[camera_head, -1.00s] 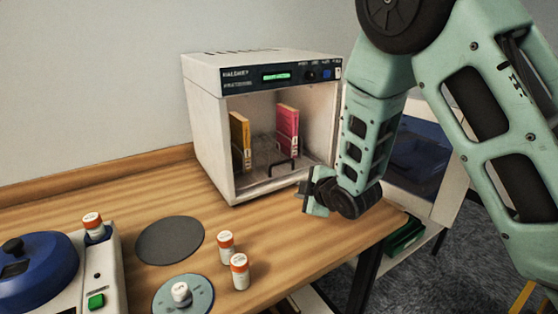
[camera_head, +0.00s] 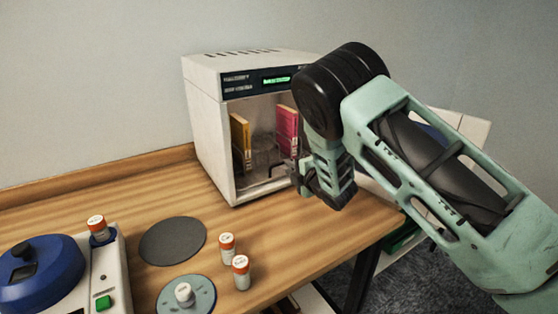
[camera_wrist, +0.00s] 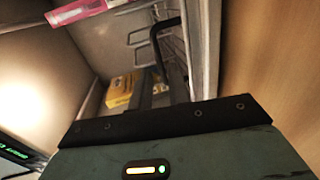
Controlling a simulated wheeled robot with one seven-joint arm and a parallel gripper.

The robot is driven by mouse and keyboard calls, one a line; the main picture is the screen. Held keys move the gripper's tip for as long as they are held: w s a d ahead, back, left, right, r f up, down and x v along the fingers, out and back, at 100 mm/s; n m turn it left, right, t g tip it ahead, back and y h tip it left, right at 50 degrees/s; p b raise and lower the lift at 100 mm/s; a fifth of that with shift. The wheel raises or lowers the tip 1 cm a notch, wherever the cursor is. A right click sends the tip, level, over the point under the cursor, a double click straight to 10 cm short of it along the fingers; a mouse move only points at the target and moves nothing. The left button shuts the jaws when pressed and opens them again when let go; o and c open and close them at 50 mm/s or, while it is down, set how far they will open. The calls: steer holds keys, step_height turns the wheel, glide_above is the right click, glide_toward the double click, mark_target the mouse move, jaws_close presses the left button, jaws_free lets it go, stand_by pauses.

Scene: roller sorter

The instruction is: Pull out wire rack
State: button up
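The wire rack (camera_head: 266,160) sits inside the open-fronted white cabinet (camera_head: 206,130). In the wrist view the rack's thin wires (camera_wrist: 140,40) and its black bent handle (camera_wrist: 160,28) show ahead of my gripper. My gripper (camera_head: 299,178) is at the cabinet's front right edge, and my arm covers part of the opening. In the wrist view a broad green and black part of my gripper (camera_wrist: 170,125) fills the bottom. I cannot tell whether it touches the handle, nor how far its fingers are apart.
A yellow book (camera_head: 240,138) and a pink book (camera_head: 287,128) stand in the cabinet. On the wooden table (camera_head: 100,195) are a dark disc (camera_head: 172,241), orange-capped vials (camera_head: 227,246), a round pad (camera_head: 200,294) and a blue-lidded machine (camera_head: 40,262). Table space before the cabinet is clear.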

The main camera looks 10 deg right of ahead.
mark_target(279, 171)
steer(key=p+x, duration=0.1)
steer(key=x, duration=0.6)
steer(key=shift+w+a, duration=0.1)
steer(key=shift+w, duration=0.25)
jaws_close()
